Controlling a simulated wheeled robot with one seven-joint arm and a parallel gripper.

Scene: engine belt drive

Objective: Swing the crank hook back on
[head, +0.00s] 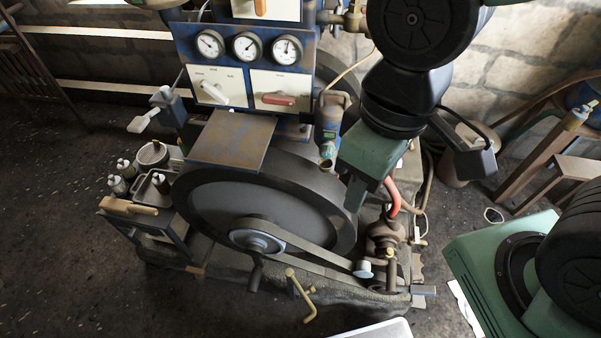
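A brass-yellow bent rod (300,295), which looks like the crank hook, stands at the front of the engine, right of and below the flywheel hub; its lower end bends toward the floor. A dark handle (255,275) hangs down from the pale pulley hub (257,241) on the large dark flywheel (265,205). A flat belt (310,254) runs from this hub toward a small pale pulley (364,268). My gripper (370,188) is above the right side of the engine, apart from the rod. Its fingertips are not clear, so I cannot tell its opening.
Gauges (246,47) and switch panels stand behind the flywheel. A red hose (392,198) and pipework are close under my gripper. A small cart (160,225) with bottles is at left. A white tray edge (385,330) shows at bottom. Floor at front left is clear.

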